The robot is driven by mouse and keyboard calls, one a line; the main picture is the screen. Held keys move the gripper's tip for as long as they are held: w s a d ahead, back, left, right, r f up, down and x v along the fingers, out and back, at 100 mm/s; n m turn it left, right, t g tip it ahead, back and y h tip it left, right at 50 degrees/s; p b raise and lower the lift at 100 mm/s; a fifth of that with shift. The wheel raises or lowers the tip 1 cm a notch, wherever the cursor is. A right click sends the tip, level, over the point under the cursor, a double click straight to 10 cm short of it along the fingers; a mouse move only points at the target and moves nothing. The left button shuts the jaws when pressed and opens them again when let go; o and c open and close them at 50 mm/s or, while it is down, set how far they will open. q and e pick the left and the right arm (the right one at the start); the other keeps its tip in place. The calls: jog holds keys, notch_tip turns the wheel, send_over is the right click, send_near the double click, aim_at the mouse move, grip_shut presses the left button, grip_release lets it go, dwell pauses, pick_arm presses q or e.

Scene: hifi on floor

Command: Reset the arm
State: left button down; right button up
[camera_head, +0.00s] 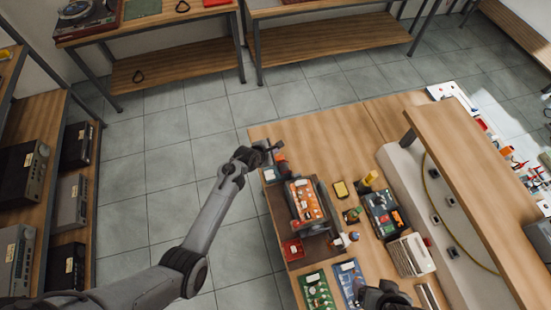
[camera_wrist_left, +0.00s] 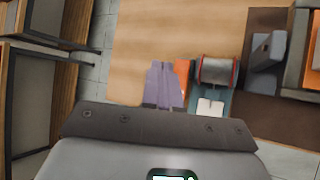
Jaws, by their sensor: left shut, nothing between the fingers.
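My left arm comes in from the lower left in the head view.
A raised wooden shelf (camera_head: 470,170) stands on the right. Hi-fi units (camera_head: 20,180) fill a rack at left. The tiled floor (camera_head: 150,140) between is clear.

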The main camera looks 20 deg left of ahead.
pick_arm(q)
jog(key=shift+g, duration=0.9)
jog(key=s+f+p, duration=0.1)
jog(key=s+f, duration=0.1)
jog(key=s, duration=0.1)
jog(key=s+f, duration=0.2)
jog(key=s, duration=0.1)
jog(key=s+a+f+p, duration=0.1)
jog(key=s+f, duration=0.1)
jog(key=s, duration=0.1)
jog(key=shift+p, duration=0.3)
jog(key=s+a+r+m+g+y+p, duration=0.1)
jog(key=s+r+p, duration=0.1)
jog(key=s, duration=0.4)
jog(key=s+a+r+m+p, duration=0.1)
jog(key=s+a+p, duration=0.1)
jog(key=s, duration=0.5)
jog(key=s+r+m+p, duration=0.1)
jog(key=s+r+m, duration=0.3)
jog(key=r+m, duration=0.4)
jog(key=s+r+m+g+y+p, duration=0.1)
jog(key=s+r+m, duration=0.4)
jog(key=r+m, duration=0.2)
jog(key=s+d+r+m+g+p, duration=0.1)
jog(key=s+r+m, duration=0.3)
jog(key=r+m, duration=0.4)
jog(key=shift+s+r+m, duration=0.3)
jog(key=shift+s+r, duration=0.05)
jog(key=shift+r, duration=1.4)
